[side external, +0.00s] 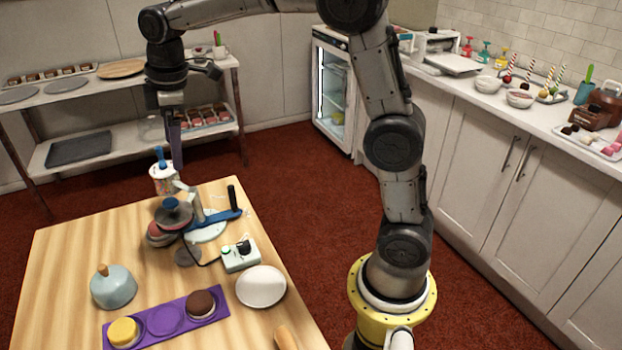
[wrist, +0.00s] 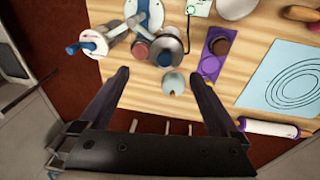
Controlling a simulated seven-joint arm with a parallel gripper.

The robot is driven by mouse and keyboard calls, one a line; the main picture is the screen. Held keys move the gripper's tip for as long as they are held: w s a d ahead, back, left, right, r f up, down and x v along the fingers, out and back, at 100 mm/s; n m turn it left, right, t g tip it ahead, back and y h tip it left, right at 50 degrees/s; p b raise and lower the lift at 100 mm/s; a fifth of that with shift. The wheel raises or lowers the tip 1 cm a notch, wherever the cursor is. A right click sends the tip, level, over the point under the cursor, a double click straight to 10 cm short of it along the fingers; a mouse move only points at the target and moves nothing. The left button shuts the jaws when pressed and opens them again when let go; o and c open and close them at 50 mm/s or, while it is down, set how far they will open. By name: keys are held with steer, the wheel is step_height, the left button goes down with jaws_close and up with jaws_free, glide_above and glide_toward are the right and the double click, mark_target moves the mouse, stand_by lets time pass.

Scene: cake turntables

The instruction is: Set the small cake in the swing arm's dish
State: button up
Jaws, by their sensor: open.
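A purple tray (side external: 165,319) near the table's front edge holds a yellow-topped small cake (side external: 124,332) and a dark brown small cake (side external: 201,304); its middle recess is empty. The swing-arm stand (side external: 205,230) has a blue bar and a grey round piece (side external: 174,213) with a blue knob, above a reddish disc (side external: 161,236). I cannot tell which part is the dish. My gripper (side external: 177,168) is open and empty, above the table's far side.
A control box (side external: 240,255) with a cable and a white plate (side external: 261,287) stand to the right. A sprinkle-patterned cup (side external: 164,180) is close to my fingers. The left table area is clear.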

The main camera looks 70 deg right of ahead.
steer(key=s+r+m+t, duration=0.25)
steer(key=s+m, duration=0.25)
steer(key=s, duration=1)
steer(key=s+f+m+t, duration=0.1)
steer(key=s+f+m, duration=0.3)
steer(key=s, duration=0.9)
steer(key=shift+f, duration=0.4)
